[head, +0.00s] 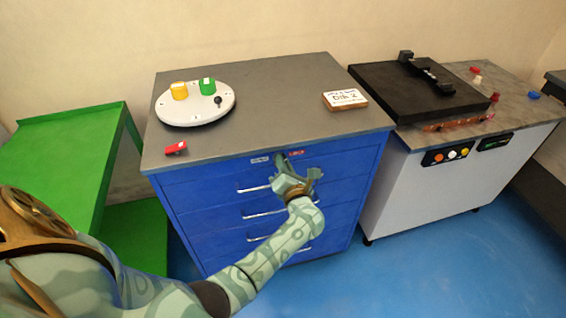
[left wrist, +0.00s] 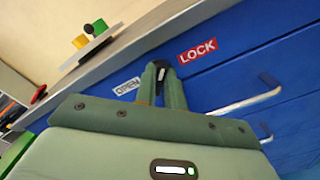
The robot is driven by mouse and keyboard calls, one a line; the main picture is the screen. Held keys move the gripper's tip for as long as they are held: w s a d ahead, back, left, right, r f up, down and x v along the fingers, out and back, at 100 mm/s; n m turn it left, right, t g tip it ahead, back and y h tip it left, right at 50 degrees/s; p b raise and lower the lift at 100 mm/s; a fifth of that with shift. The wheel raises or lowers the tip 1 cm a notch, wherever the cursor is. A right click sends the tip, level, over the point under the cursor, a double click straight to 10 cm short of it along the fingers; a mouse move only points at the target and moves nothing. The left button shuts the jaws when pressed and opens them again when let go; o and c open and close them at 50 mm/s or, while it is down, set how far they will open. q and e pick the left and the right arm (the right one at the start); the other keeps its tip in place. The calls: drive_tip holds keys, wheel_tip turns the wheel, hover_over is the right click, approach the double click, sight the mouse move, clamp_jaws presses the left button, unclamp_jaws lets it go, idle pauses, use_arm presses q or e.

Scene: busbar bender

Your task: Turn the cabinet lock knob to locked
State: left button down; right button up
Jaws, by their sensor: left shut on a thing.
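The blue cabinet (head: 210,196) stands in the middle of the head view. Its dark lock knob (left wrist: 160,77) sits high on the front, between a white OPEN label (left wrist: 127,86) and a red LOCK label (left wrist: 197,51). My left gripper (head: 281,170) is at the cabinet's top front edge, and its fingers (left wrist: 162,75) are shut on the knob. The fingers cover most of the knob, so I cannot tell which label it points to. My right gripper is not in view.
On the cabinet top are a white round plate (head: 190,116) with yellow and green pieces, a red item (head: 176,148) and a sign (head: 345,99). Drawer handles (head: 254,188) stick out below the knob. A green shelf (head: 62,160) stands left, a white machine (head: 440,180) right.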

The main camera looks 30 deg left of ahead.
use_arm(q)
drive_tip(key=shift+f+m, duration=0.15)
drive_tip(key=shift+m, duration=0.25)
drive_tip(key=c, duration=1.8)
unclamp_jaws()
drive_tip(key=shift+o, duration=0.2)
drive_tip(key=shift+d, duration=0.1)
